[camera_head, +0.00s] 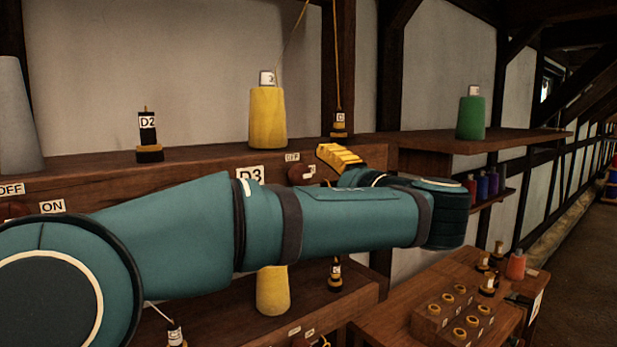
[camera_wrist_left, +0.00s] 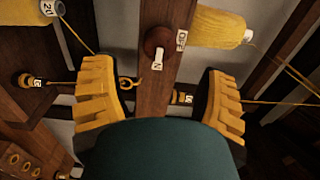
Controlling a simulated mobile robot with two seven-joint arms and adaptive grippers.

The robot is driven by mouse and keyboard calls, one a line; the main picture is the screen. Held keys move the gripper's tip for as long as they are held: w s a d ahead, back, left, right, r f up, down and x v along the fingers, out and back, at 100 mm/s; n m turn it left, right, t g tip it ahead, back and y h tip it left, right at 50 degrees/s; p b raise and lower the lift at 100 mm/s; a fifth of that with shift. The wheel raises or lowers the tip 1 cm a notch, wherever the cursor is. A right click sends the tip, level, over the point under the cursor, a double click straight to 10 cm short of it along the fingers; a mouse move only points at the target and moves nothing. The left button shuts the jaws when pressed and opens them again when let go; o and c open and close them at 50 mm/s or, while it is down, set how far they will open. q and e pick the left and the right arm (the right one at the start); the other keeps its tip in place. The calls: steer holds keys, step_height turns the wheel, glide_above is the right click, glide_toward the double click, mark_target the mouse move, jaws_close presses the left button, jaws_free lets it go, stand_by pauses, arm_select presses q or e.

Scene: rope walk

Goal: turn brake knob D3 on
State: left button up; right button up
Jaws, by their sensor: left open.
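The D3 label (camera_head: 250,174) is on the front of the wooden beam, left of a round red-brown knob (camera_head: 299,174) that is partly hidden by my left arm. An OFF label (camera_head: 292,157) sits just above the knob. In the left wrist view the knob (camera_wrist_left: 157,42) lies beyond the fingertips, between their lines, with the OFF label (camera_wrist_left: 181,40) on its right and a partly visible ON label (camera_wrist_left: 157,62) below it. I cannot tell which way the knob points. My left gripper (camera_wrist_left: 160,75) is open and empty, its yellow fingers apart; in the head view one finger (camera_head: 340,157) shows. My right gripper is out of view.
A yellow spool (camera_head: 267,118) and the D2 bobbin (camera_head: 148,135) stand on the beam, with yarn rising nearby. A green spool (camera_head: 471,117) stands on the right shelf. A bench with a bobbin block (camera_head: 452,312) is at the lower right.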

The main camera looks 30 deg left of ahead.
arm_select(q)
steer(key=v, duration=0.5)
steer(key=shift+s+d, duration=0.1)
steer(key=shift+d, duration=0.15)
steer(key=w+d+f+m+g+h+b, duration=0.1)
steer(key=w+f+m+h, duration=0.15)
steer(key=f, duration=0.95)
steer(key=w+d+f+m+g+h, duration=0.15)
steer(key=f+h, duration=0.25)
steer(key=f, duration=0.8)
steer(key=w+d+f+m+h+b, duration=0.1)
steer(key=w+d+f+m+h, duration=0.15)
steer(key=f, duration=0.95)
steer(key=s+d+f+n+h+b, duration=0.1)
steer(key=s+f+n+h, duration=0.3)
steer(key=f, duration=0.7)
steer(key=s+d+f+n+g+h+b, duration=0.1)
steer(key=s+d+f+n+h, duration=0.1)
steer(key=s+f, duration=0.6)
steer(key=s+d+f+n+g+h+b, duration=0.1)
steer(key=s+f+n+h, duration=0.4)
steer(key=f, duration=1.1)
steer(key=shift+s+d+n+h+b, duration=0.3)
steer(key=shift+s+d+n+b, duration=0.25)
steer(key=shift+s+d+n, duration=0.35)
